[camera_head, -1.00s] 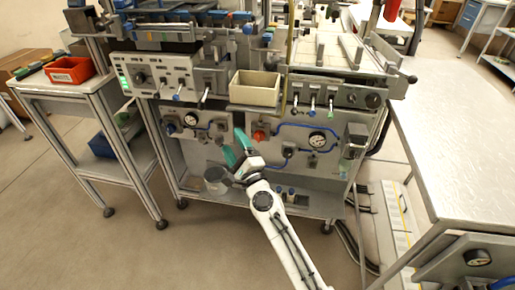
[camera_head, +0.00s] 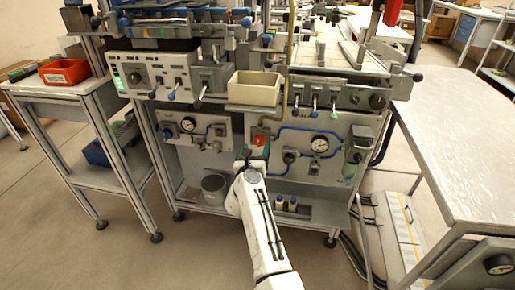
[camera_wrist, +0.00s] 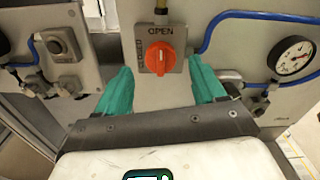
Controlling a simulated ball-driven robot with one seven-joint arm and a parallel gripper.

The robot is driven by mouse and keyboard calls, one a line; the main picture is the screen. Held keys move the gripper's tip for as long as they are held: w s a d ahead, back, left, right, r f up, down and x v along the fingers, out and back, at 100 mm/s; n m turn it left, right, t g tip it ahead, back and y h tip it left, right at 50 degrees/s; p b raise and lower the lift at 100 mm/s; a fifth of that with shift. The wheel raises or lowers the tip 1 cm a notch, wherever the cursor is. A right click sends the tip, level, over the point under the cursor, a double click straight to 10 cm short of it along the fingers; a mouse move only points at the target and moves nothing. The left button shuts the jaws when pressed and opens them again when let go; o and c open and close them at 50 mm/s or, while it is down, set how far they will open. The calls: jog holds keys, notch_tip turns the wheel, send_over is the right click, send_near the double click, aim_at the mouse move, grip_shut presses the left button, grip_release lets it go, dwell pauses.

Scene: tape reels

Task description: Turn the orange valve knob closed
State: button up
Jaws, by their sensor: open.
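The orange valve knob (camera_wrist: 159,58) sits on a grey plate on the front panel, below a vertical pipe. The plate reads OPEN above the knob and CLOSED, sideways, to its left. The knob's raised grip looks roughly upright, in line with OPEN. In the head view the knob (camera_head: 259,139) shows just above my gripper (camera_head: 253,153). In the wrist view the teal fingers of my gripper (camera_wrist: 160,72) are spread wide, one left and one right of the knob. They appear apart from it, with nothing between them; the exact distance to the panel is unclear.
A blue hose (camera_wrist: 245,17) and a pressure gauge (camera_wrist: 292,56) lie right of the knob. A grey valve box (camera_wrist: 62,44) is on the left panel. A beige bin (camera_head: 253,88) sticks out above the knob. A grey bucket (camera_head: 214,187) stands on the lower shelf.

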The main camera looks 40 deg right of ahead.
aim_at(258, 143)
jog(key=shift+b+x, duration=0.45)
jog(key=shift+x, duration=1.25)
jog(key=shift+c, duration=0.4)
jog(key=c, duration=1)
